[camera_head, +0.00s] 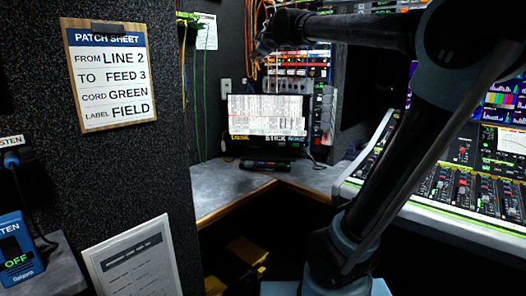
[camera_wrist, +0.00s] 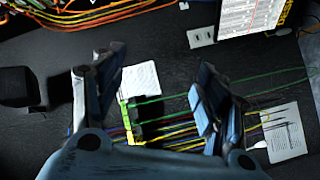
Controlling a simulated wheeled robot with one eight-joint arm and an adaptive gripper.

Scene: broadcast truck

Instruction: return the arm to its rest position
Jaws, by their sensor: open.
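My arm (camera_head: 420,130) rises from the lower middle of the head view, bends at the upper right and reaches left across the top. My gripper (camera_head: 268,40) is at the far end of it, small and dark, in front of the orange cables beside the patch rack. In the wrist view my gripper (camera_wrist: 160,62) shows two separated fingers with nothing held between them. Behind the fingers are a dark wall, a white paper and green, yellow and purple cords (camera_wrist: 180,128) at a dark block. The gap from fingers to cords is hard to judge.
A clipboard patch sheet (camera_head: 110,75) hangs on the left wall. A monitor (camera_head: 267,116) stands on the grey corner desk (camera_head: 215,185). A mixing console (camera_head: 455,195) and screens fill the right. Orange cables (camera_wrist: 85,17) cross the top of the wrist view.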

